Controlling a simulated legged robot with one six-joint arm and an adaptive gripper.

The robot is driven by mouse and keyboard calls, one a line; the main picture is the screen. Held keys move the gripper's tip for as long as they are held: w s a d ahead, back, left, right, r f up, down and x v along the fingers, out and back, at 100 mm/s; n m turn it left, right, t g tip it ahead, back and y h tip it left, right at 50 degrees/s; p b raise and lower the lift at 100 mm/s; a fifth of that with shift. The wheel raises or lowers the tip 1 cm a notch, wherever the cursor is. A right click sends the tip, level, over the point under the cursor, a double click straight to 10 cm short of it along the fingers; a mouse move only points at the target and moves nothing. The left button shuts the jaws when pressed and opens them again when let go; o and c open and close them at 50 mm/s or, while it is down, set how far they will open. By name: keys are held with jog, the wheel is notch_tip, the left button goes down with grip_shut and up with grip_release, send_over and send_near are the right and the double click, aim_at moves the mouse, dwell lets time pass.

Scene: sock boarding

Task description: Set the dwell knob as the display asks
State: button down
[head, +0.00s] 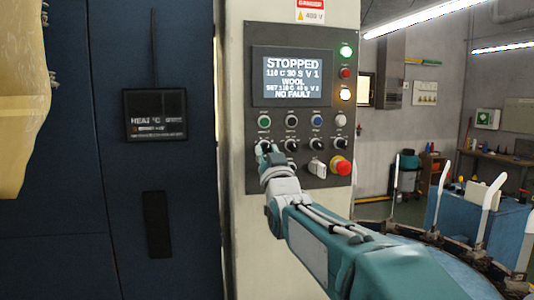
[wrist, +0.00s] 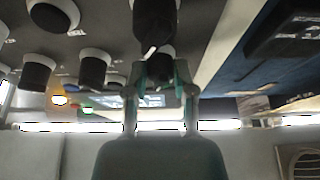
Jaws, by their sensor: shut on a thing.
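The display (head: 291,78) on the grey control panel (head: 258,185) reads STOPPED, 110 C 30 S V 1, WOOL, a small SET line with 110 C, and NO FAULT. The seconds in the SET line are too blurred to read surely. A row of black knobs sits below the buttons. My gripper (head: 268,154) is at the left end of this row and is shut on a black knob (head: 265,145), mostly hidden by the fingers. The wrist view shows my gripper (wrist: 160,76) from behind, with black knobs close around it. The knob labels are not legible, so I cannot confirm which is dwell.
Other knobs (head: 291,145) stand close to the right. A white-handled switch (head: 318,168) and a red emergency stop (head: 341,166) are lower right. Coloured buttons (head: 264,121) are just above. A dark blue cabinet (head: 105,210) stands left. A blue bench (head: 480,220) is at right.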

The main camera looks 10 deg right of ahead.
jog(key=shift+a+m+h, duration=0.1)
jog(key=shift+m+h, duration=0.3)
jog(key=shift+m, duration=0.3)
jog(key=m+h, duration=0.1)
jog(key=m, duration=0.1)
jog(key=m+h, duration=0.1)
jog(key=m, duration=0.2)
jog(key=shift+a+r+h, duration=0.1)
jog(key=shift+r+h, duration=0.05)
jog(key=shift+h, duration=0.15)
jog(key=shift+m+g+h, duration=0.45)
jog(key=shift+m+h, duration=0.1)
jog(key=shift+m, duration=0.65)
jog(key=shift+m+g+h, duration=0.45)
jog(key=shift+m+h, duration=0.1)
jog(key=shift+m, duration=0.65)
jog(key=shift+c, duration=2.2)
grip_release()
jog(key=shift+a, duration=0.1)
jog(key=v, duration=1.2)
